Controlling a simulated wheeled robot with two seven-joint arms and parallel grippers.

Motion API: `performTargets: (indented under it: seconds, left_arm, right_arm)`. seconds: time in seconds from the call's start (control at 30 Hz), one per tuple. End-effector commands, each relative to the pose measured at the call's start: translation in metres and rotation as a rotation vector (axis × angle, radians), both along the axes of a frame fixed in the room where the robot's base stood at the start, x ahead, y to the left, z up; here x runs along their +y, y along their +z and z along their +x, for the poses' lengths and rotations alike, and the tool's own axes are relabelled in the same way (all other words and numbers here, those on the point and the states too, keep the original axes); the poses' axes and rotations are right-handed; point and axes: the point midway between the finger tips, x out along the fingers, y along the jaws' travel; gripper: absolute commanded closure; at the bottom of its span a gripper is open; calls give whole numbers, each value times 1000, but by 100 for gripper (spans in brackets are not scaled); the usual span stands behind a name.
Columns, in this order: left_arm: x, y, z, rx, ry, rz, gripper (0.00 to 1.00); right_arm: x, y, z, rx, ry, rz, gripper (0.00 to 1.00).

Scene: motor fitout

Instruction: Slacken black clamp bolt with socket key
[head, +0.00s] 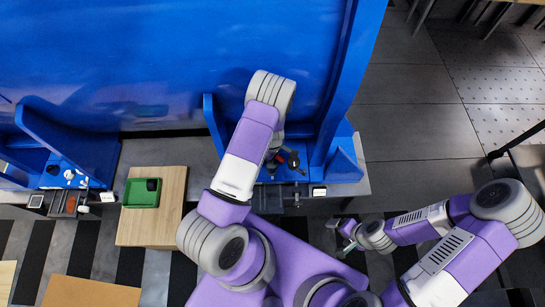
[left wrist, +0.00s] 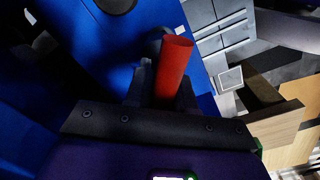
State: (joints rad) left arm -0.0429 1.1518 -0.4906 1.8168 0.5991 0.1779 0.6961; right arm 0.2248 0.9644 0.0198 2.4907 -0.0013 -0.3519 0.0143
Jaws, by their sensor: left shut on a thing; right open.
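My left gripper (head: 277,160) reaches down over the blue fixture at the work cell, mostly hidden under its own arm. In the left wrist view, a red cylindrical handle (left wrist: 173,68) stands between its dark fingers, and the gripper is shut on it. The handle looks like that of the socket key; its far end is hidden. A small bit of red (head: 293,161) also shows beside the gripper in the head view. I cannot make out the black clamp bolt among the dark parts there. My right gripper (head: 343,236) is open and empty, well to the right, over the floor.
Tall blue panels (head: 345,80) rise behind and right of the fixture. A wooden table (head: 150,230) with a green tray (head: 139,203) holding a dark item stands to the left. Another blue fixture (head: 55,165) is at the far left. The floor (head: 415,130) at right is open.

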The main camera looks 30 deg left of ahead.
Motion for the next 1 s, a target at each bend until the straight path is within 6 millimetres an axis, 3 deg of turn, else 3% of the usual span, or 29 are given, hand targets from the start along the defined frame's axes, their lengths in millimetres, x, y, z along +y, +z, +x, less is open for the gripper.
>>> performTargets:
  seconds: [0.6,1.0]
  left_arm:
    - [0,38,1,-1,0,0,100]
    - [0,40,0,-1,0,0,100]
  right_arm:
    - [0,31,0,0,0,0,16]
    - [0,32,0,0,0,0,16]
